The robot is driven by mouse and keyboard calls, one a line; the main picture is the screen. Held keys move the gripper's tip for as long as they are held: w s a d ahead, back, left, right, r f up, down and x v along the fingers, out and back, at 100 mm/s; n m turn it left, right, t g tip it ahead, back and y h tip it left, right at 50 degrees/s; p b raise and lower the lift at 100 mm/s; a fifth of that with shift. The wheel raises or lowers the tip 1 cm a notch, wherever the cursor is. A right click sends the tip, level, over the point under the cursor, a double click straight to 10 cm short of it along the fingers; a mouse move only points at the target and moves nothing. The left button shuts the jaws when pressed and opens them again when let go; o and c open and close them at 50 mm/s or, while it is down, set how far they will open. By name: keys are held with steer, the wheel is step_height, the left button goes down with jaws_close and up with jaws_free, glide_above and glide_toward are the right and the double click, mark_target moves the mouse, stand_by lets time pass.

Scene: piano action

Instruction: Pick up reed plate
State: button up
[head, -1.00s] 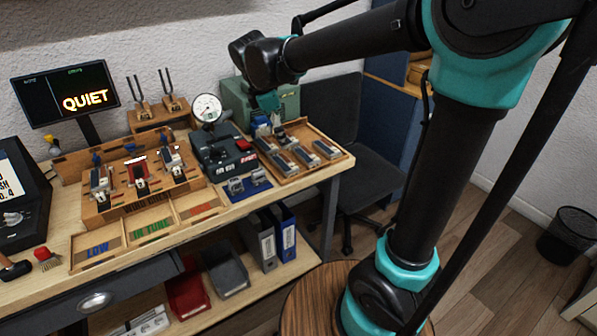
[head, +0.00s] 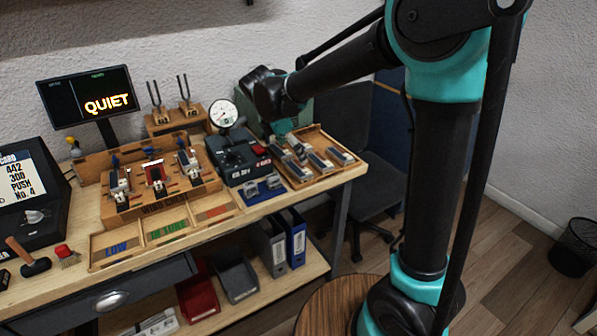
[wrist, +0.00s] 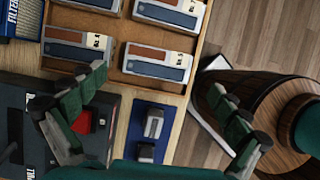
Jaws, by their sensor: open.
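Several reed plates lie in a wooden tray (head: 350,168) at the right end of the bench; each has a blue and a brown strip and a white label. In the wrist view, one plate (wrist: 157,62) lies just beyond my gripper (wrist: 158,82), and another plate (wrist: 75,52) is to its left, partly covered by a finger. Two more show farther up. My gripper is open with nothing between its green fingers. In the head view, my gripper (head: 284,128) hangs above the tray's back left, its fingers mostly hidden.
A dark tester box (head: 236,158) with a red block stands left of the tray. A blue mat (head: 262,188) with two small metal pieces lies in front. A wooden rack (head: 160,200) and sorting bins (head: 165,228) are farther left. A chair stands beyond the bench's right end.

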mark_target(299, 167)
steer(key=shift+a+x, duration=0.15)
steer(key=shift+x, duration=1.4)
steer(key=shift+a+x, duration=0.2)
steer(key=shift+x, duration=1.35)
steer(key=shift+s+f, duration=0.15)
steer(key=c, duration=0.9)
